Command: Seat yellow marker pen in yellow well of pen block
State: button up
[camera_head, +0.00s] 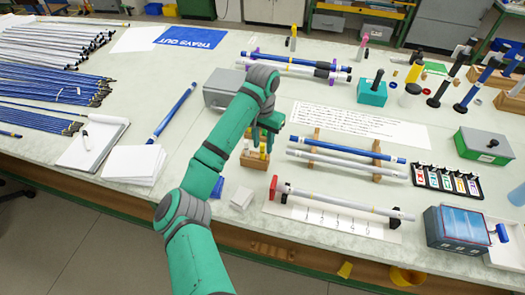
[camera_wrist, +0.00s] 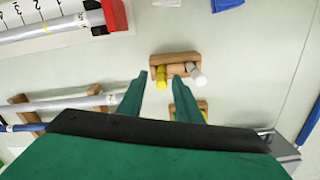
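My gripper (camera_wrist: 161,82) is open, with its two green fingers apart and pointing down over the wooden pen block (camera_wrist: 187,58). In the wrist view the yellow marker pen (camera_wrist: 161,77) stands at the block and shows in the gap between the fingertips. I cannot tell whether the fingers touch it. A white-ended pen (camera_wrist: 196,76) stands at the block just right of the fingers. In the head view the pen block (camera_head: 254,161) sits below my gripper (camera_head: 266,140), which partly covers it. The yellow well itself cannot be made out.
Another wooden piece with yellow on it (camera_wrist: 203,105) shows partly behind my right finger. A grey metal box (camera_head: 222,90) stands behind my arm. Rods on wooden rests (camera_head: 316,147) lie to the right. A white cube (camera_head: 241,198) stands in front of the block.

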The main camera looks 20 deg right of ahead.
notch_tip(320, 180, up, 6)
jog(key=shift+w+a+f, duration=0.1)
jog(key=shift+a, duration=0.05)
jog(key=shift+r, duration=0.75)
jog(key=shift+f, duration=0.1)
